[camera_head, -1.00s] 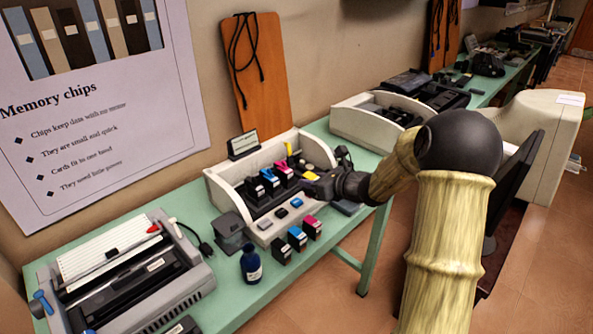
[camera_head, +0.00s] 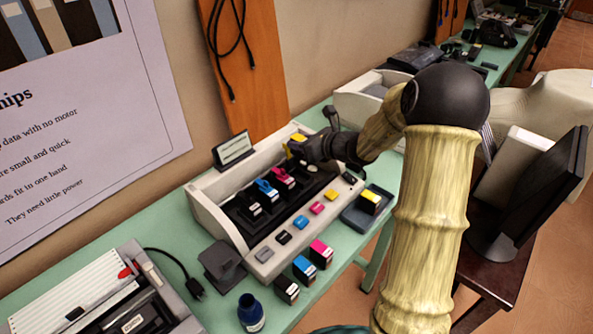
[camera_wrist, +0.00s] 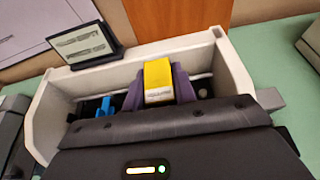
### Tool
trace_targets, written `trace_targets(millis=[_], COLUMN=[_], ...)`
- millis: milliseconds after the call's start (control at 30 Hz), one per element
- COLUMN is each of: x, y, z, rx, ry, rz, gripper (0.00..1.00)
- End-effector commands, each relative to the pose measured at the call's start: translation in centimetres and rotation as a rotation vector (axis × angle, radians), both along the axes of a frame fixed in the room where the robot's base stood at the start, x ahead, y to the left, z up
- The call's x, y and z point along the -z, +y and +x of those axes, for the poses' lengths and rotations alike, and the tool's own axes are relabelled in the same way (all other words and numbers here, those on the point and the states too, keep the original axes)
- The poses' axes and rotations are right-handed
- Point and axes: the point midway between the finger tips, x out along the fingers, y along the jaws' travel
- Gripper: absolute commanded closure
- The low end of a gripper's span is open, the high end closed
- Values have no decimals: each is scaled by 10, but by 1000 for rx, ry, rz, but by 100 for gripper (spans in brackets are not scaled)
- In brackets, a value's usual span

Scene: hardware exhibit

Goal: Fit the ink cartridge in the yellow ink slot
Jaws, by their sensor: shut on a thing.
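A yellow ink cartridge (camera_wrist: 157,76) with a pale label shows upright between my two dark fingers in the wrist view. My gripper (camera_head: 303,147) is shut on it, at the far right end of the cartridge row in the pale ink unit (camera_head: 211,203). Yellow (camera_head: 297,140) shows at the fingertips in the head view. The yellow slot is hidden beneath my gripper, so I cannot tell how deep the cartridge sits. Black (camera_head: 249,206), cyan (camera_head: 266,190) and magenta (camera_head: 283,178) cartridges stand in the row to its left.
Coloured buttons line the unit's front. Another yellow-topped cartridge (camera_head: 370,201) stands on a dark tray (camera_head: 356,220) at right. Spare black (camera_head: 287,290), cyan (camera_head: 304,268) and magenta (camera_head: 321,252) cartridges and an ink bottle (camera_head: 251,313) stand in front. A small sign (camera_head: 233,150) stands behind.

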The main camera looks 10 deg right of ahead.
Motion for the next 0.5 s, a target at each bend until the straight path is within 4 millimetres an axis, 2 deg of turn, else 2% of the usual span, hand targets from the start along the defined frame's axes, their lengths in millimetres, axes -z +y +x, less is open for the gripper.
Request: trace_targets(millis=[367, 500], x=[0, 10], y=[2, 2], z=[0, 0], rx=[-3, -3], ry=[0, 4], rz=[0, 2], gripper=[95, 95])
